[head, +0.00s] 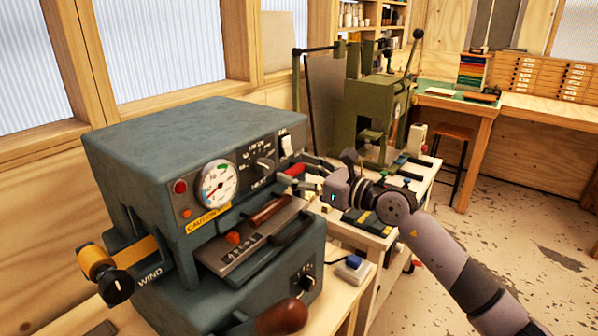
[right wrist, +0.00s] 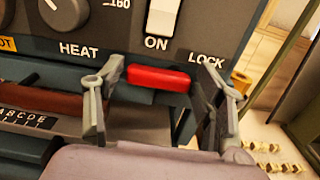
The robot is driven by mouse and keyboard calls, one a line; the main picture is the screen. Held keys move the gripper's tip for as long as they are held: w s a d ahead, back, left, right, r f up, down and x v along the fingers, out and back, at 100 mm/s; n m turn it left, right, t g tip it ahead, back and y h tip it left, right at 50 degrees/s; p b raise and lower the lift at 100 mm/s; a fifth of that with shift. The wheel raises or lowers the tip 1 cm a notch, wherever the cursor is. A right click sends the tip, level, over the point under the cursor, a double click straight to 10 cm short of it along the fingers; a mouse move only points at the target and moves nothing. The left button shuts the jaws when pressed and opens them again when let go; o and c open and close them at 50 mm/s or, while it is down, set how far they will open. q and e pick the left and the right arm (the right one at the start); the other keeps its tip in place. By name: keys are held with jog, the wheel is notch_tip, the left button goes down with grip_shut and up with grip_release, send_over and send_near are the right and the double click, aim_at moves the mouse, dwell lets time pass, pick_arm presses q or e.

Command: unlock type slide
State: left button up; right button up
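A blue-grey foil machine (head: 190,150) stands on a wooden bench at the left. Its type slide (head: 240,255), with a row of letters, a brown handle and an orange knob, sits in the front opening. A red lock lever (right wrist: 158,78) lies below the ON switch, beside the LOCK label; it also shows in the head view (head: 293,170). My right gripper (right wrist: 157,95) is open at the machine's right front. Its fingers stand on either side of the red lever, with visible gaps. The slide's letters (right wrist: 28,119) show at the left of the wrist view. My left gripper is out of view.
A round gauge (head: 216,185), switches and a WIND knob (head: 115,288) are on the machine. A green lever press (head: 375,115) stands behind my right arm. A small blue-topped block (head: 352,267) lies on the bench.

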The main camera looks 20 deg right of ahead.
jog(key=shift+o, duration=1)
jog(key=shift+s+d+f, duration=0.1)
jog(key=shift+s+d, duration=0.05)
jog(key=v, duration=1.1)
jog(key=shift+s+d, duration=0.2)
jog(key=shift+s, duration=0.05)
